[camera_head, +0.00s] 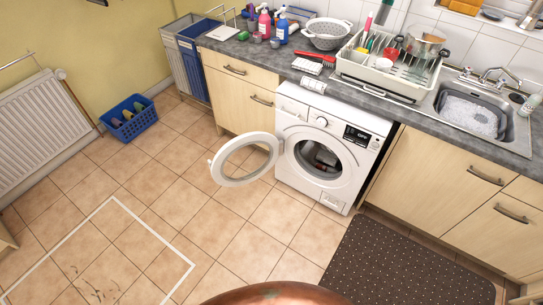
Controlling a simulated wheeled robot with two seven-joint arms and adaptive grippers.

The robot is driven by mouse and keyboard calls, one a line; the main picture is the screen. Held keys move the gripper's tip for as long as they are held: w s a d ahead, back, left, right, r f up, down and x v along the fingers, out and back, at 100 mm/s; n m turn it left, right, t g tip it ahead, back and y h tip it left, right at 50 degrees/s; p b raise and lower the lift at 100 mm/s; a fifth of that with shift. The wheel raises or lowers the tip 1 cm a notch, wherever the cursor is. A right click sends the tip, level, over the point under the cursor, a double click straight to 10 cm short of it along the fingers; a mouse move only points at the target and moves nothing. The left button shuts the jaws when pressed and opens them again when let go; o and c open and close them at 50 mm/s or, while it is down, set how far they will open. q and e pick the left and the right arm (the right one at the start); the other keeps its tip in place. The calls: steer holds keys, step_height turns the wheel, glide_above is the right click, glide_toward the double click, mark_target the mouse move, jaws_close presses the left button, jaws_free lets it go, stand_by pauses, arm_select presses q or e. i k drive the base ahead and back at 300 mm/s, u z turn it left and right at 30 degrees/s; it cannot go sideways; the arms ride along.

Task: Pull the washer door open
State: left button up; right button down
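The white washer (346,132) stands under the grey counter, between the wooden cabinets. Its round door (268,146) is swung wide open to the left, on its hinge at the left of the opening. The drum opening (318,157) is uncovered, and dark and reddish cloth shows inside. Neither my left nor my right gripper shows in the head view.
A dark dotted mat (400,262) lies on the floor right of the washer. A blue basket (129,118) stands near the radiator (38,118). The counter holds bottles, a colander (327,34) and a dish rack (390,66). The tiled floor before the open door is clear.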

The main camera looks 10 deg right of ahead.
mark_target(276, 147)
steer(key=z, duration=0.4)
steer(key=k, duration=0.6)
steer(key=z, duration=0.65)
steer(key=i, duration=1.05)
steer(key=u, duration=1.3)
steer(key=i, duration=0.85)
steer(key=u, duration=1)
